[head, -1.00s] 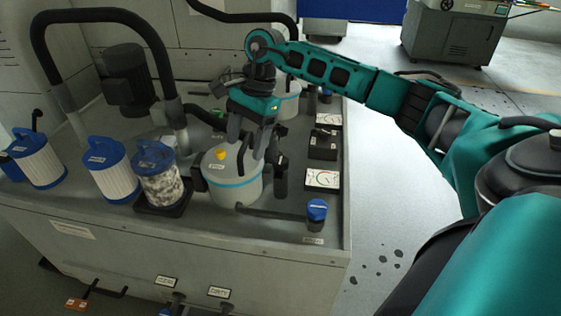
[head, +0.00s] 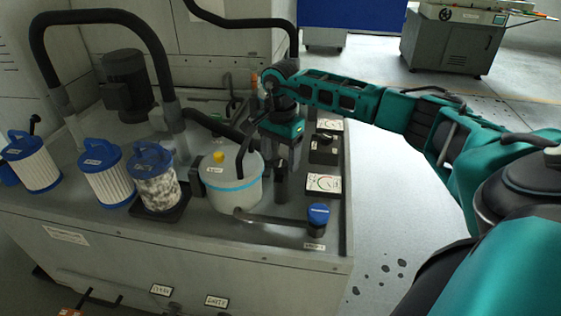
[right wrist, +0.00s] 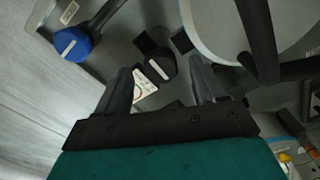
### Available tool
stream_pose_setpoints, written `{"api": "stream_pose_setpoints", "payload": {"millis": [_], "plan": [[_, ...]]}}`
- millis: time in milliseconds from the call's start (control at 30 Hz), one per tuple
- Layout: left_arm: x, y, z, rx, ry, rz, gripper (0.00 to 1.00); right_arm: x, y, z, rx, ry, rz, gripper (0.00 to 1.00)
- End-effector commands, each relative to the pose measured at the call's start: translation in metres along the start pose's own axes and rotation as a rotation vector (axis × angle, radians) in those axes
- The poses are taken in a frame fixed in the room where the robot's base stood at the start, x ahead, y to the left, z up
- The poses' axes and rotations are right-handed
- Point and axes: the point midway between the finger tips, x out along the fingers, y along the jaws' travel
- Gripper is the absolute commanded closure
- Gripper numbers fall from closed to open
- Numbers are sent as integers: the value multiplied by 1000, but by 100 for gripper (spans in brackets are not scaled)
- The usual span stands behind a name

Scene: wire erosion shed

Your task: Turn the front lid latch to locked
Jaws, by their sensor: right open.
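The front white pot (head: 222,193) has a grey-white lid, a blue band and a yellow knob (head: 218,157). A dark upright fitting (head: 281,187) stands close against its right side and may be the lid latch; I cannot read its setting. My left gripper is not in view.
Filter canisters (head: 107,176) stand to the left. The bench's right edge is close.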

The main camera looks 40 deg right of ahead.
Motion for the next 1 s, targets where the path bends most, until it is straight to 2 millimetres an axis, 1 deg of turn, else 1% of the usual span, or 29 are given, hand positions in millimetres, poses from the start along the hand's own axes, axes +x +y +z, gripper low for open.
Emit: {"api": "stream_pose_setpoints", "payload": {"millis": [33, 133, 433, 467, 1000], "plan": [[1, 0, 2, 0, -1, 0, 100, 6, 0, 0, 0, 0, 0, 30], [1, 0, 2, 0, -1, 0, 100, 11, 0, 0, 0, 1, 0, 30], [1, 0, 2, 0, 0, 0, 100, 13, 0, 0, 0, 0, 0, 30], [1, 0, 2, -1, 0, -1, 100, 13, 0, 0, 0, 0, 0, 32], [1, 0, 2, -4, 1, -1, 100, 12, 0, 0, 0, 0, -1, 84]]}}
